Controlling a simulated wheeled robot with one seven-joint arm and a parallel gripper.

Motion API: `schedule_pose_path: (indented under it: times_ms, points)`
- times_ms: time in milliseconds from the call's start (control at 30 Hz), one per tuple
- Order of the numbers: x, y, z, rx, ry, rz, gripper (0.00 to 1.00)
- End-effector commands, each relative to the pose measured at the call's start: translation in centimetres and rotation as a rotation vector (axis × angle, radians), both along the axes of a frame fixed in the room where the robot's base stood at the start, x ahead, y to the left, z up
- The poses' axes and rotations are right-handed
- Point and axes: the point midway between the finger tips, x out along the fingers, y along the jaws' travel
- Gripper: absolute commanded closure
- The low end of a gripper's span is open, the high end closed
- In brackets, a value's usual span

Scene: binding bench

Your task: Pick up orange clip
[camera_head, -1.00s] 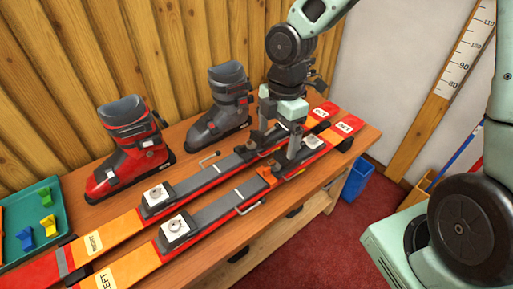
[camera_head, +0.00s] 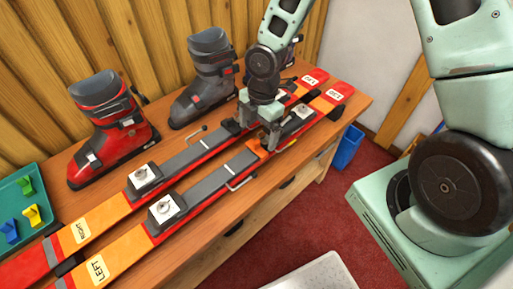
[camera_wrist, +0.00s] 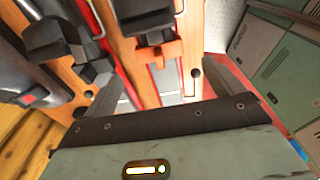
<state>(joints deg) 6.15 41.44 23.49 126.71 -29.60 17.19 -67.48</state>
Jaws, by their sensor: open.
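The orange clip (camera_head: 257,148) sits on the binding of the near ski, marked LEFT (camera_head: 110,264). In the head view my gripper partly hides it. In the wrist view the orange clip (camera_wrist: 158,52) shows whole, ahead of the fingertips and between their lines. My gripper (camera_head: 252,134) points down over the bindings with its fingers spread. In the wrist view my gripper (camera_wrist: 165,82) is open and empty, one finger on each side of the clip. I cannot tell the height left between fingertips and clip.
The ski marked RIGHT (camera_head: 108,218) lies parallel behind. A teal tray (camera_head: 45,186) with small coloured clips is at the left. A blue bin (camera_head: 347,147) stands beyond the bench.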

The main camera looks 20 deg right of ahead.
Motion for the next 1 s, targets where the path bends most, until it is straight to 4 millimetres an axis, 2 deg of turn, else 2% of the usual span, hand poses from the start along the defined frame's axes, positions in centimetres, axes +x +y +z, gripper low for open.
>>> schedule_pose_path:
  times_ms: [400,700,867,900,1000]
  points:
    - [-0.2,0.3,-4.9,-0.001,0.001,0.000,0.07]
    - [-0.1,0.4,-5.3,-0.001,-0.001,0.000,0.07]
    - [-0.1,0.4,-5.3,-0.001,-0.001,0.000,0.52]
    - [-0.1,0.4,-5.3,-0.001,-0.001,0.000,0.56]
    - [-0.1,0.4,-5.3,-0.001,-0.001,0.000,0.56]
